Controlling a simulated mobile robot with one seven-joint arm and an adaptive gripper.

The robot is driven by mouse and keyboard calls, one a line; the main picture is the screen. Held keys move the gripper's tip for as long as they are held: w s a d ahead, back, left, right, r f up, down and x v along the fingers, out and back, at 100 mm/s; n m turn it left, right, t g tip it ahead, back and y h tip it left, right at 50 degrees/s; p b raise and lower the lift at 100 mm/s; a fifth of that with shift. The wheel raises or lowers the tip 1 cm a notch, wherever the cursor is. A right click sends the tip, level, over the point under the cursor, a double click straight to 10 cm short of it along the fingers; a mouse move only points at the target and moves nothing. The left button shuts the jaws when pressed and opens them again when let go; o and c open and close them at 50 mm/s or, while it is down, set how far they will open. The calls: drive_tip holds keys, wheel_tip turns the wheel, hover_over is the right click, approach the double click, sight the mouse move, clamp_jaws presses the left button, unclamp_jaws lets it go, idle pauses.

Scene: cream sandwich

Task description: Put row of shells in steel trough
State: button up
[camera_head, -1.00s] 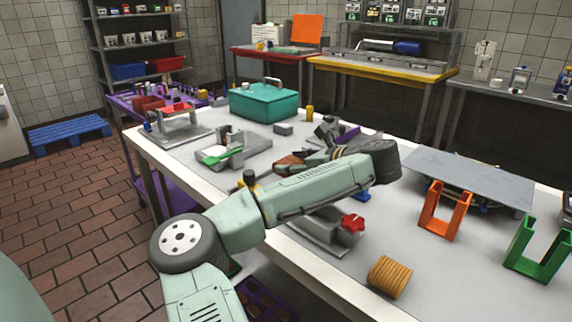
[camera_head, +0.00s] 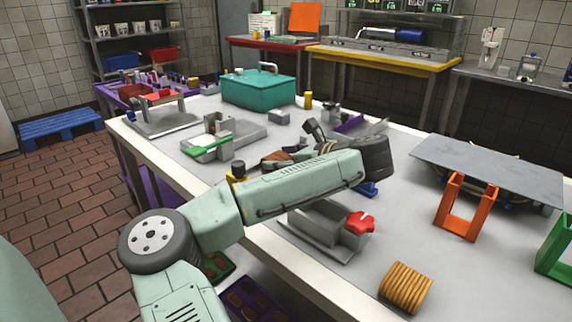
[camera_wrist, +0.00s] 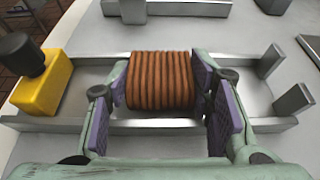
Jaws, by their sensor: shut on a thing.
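In the wrist view, a row of brown ribbed shells (camera_wrist: 160,79) lies between the purple-padded fingers of my gripper (camera_wrist: 160,100), which is shut on it. The row is lined up along the steel trough (camera_wrist: 60,95), between its long walls. I cannot tell whether it touches the trough floor. A yellow block (camera_wrist: 40,85) with a black knob sits at the trough's left end. In the head view, my arm hides most of the trough and the held row. Another row of golden-brown shells (camera_head: 405,288) lies on the table at the front right.
A steel fixture with a red knob (camera_head: 360,222) stands in front of my arm. An orange bracket (camera_head: 467,207), a green bracket (camera_head: 556,250) and a grey plate (camera_head: 490,168) are at the right. A teal box (camera_head: 258,90) stands at the back.

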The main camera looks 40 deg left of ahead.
drive_tip(key=shift+s+r, duration=0.15)
drive_tip(key=o, duration=1.2)
drive_tip(key=shift+c, duration=0.2)
drive_tip(key=shift+d+r+p, duration=0.1)
drive_tip(key=shift+r+p, duration=0.1)
drive_tip(key=shift+p, duration=0.15)
drive_tip(key=p+v, duration=0.8)
drive_tip(key=v, duration=0.2)
drive_tip(key=shift+d+r, duration=0.2)
drive_tip(key=shift+d, duration=0.55)
